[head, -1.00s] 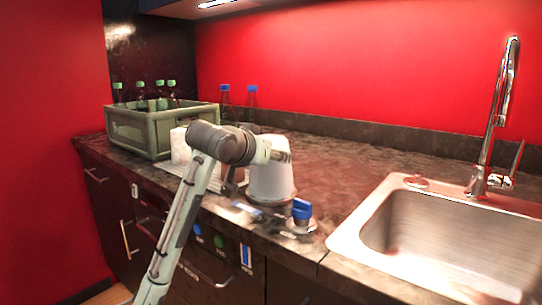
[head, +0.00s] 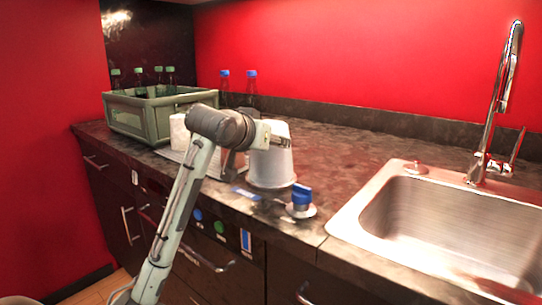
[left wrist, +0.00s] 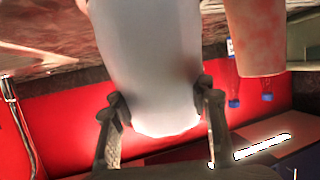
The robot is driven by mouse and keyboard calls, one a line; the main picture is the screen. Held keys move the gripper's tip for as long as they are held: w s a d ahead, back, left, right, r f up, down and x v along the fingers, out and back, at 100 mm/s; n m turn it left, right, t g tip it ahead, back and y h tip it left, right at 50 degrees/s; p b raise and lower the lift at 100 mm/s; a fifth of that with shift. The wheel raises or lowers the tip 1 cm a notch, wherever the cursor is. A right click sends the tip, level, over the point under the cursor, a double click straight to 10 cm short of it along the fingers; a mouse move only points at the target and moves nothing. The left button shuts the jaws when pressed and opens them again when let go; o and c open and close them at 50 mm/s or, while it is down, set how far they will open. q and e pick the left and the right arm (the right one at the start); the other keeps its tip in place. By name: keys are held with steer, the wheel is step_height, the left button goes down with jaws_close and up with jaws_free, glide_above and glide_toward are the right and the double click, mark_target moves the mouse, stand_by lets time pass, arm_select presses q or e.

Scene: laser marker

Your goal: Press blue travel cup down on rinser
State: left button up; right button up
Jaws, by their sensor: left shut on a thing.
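A pale white tapered cup (head: 271,168) stands upside down near the front edge of the counter, its wide rim down. My left gripper (head: 268,139) is at its upper part. In the left wrist view, which is turned over, the two fingers of the left gripper (left wrist: 162,98) close on both sides of the white cup (left wrist: 150,60), near its narrow end. A blue piece (head: 302,194) stands on a small pale round base (head: 301,211) to the right; I cannot tell whether it is a cup or a knob. No clearly blue cup shows. My right gripper is out of view.
The sink (head: 450,225) with a tall faucet (head: 499,100) is at the right. A green crate (head: 155,112) with bottles is at the back left. A white cylinder (head: 179,132) stands beside my arm. Two blue-capped bottles (head: 224,88) stand behind. The counter behind the cup is mostly clear.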

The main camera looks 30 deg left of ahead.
arm_select(q)
steer(key=shift+r, duration=4.4)
